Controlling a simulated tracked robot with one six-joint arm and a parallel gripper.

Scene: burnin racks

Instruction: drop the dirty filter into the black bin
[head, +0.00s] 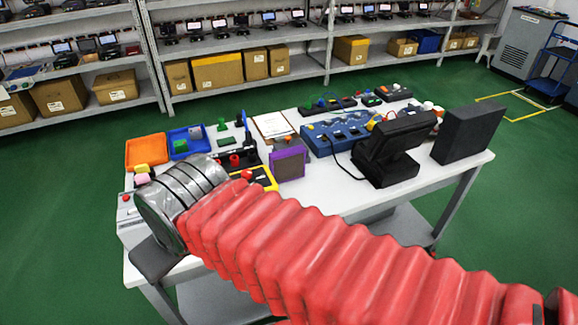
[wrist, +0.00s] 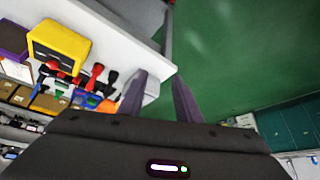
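A filter with a purple frame and a brown-grey face (head: 288,164) stands near the middle of the white table, in front of a clipboard. Part of a purple-edged thing, perhaps the same filter (wrist: 12,40), shows at the left edge of the wrist view. A dark, box-like thing (head: 468,132) stands at the table's right end; it may be the black bin, but its opening is not visible. My gripper (wrist: 160,92) is open, its two fingers apart with nothing between them, by the table's edge.
The white table (head: 345,198) holds an orange tray (head: 147,151), a blue tray (head: 189,141), a blue fixture (head: 340,132) and a black device on a stand (head: 388,150).

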